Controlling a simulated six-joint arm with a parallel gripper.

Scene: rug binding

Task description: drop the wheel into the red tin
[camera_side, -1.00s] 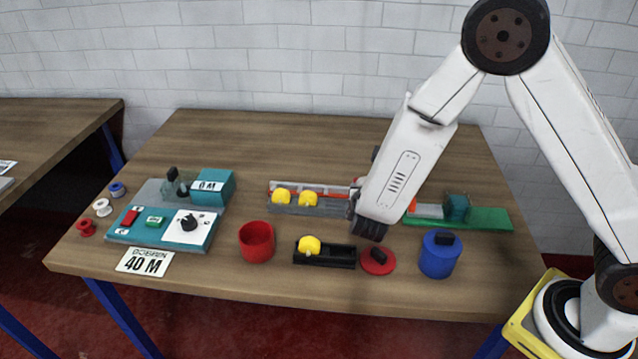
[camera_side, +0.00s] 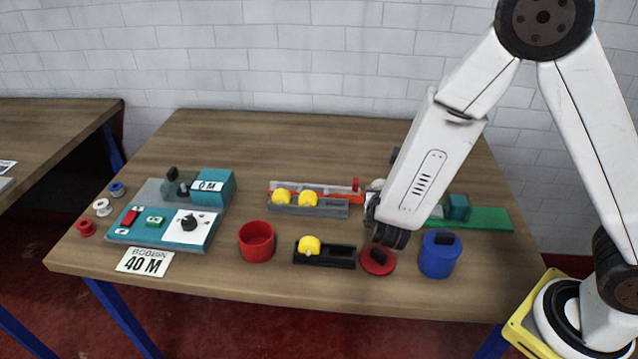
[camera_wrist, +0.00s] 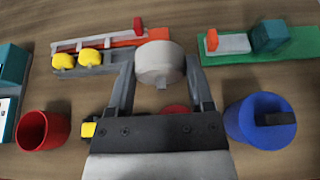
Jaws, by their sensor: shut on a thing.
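In the wrist view my gripper (camera_wrist: 160,70) is shut on a white round wheel (camera_wrist: 158,60), held between the two grey fingers. In the side view my arm mostly hides the gripper; a bit of white at its left edge may be the wheel. The open red tin (camera_side: 257,243) stands at the table's front, left of my gripper; it also shows at the lower left of the wrist view (camera_wrist: 42,131). No wheel is visible in the part of its inside that shows.
A black tray (camera_side: 340,257) with a yellow piece stands between the red tin and a red lid (camera_side: 377,262). A blue tin (camera_side: 439,257) is at right. Behind are a grey rack (camera_side: 320,208) with two yellow pieces and a green board (camera_side: 485,218). A teal machine (camera_side: 213,188) is at left.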

